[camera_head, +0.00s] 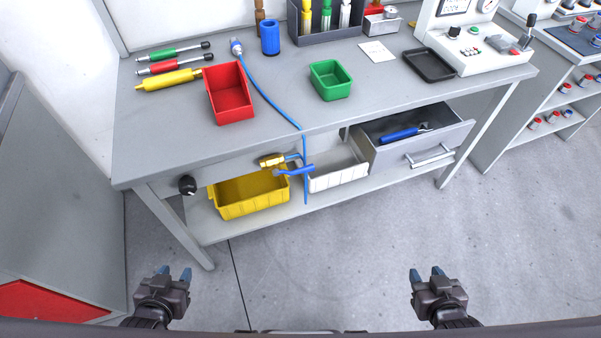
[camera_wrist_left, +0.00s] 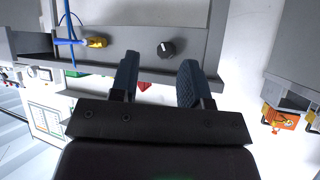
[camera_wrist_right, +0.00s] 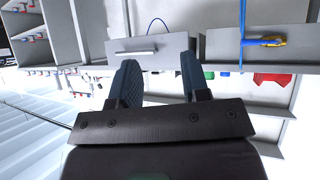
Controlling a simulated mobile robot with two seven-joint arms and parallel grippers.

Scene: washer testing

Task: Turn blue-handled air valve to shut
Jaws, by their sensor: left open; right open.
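The air valve has a brass body (camera_head: 272,160) and a blue handle (camera_head: 295,171). It sits at the front edge of the workbench, with a blue hose hanging beside it. In the left wrist view its brass body (camera_wrist_left: 97,42) and blue handle (camera_wrist_left: 70,42) show at upper left. It also shows at upper right in the right wrist view (camera_wrist_right: 268,41). My left gripper (camera_head: 174,273) is open and empty, low in front of the bench and left of the valve. My right gripper (camera_head: 428,272) is open and empty, low and right of the valve.
A black knob (camera_head: 187,185) sits on the bench front left of the valve. A yellow bin (camera_head: 250,202) and a white bin (camera_head: 338,180) stand on the lower shelf. An open drawer (camera_head: 420,150) juts out at right. The floor before the bench is clear.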

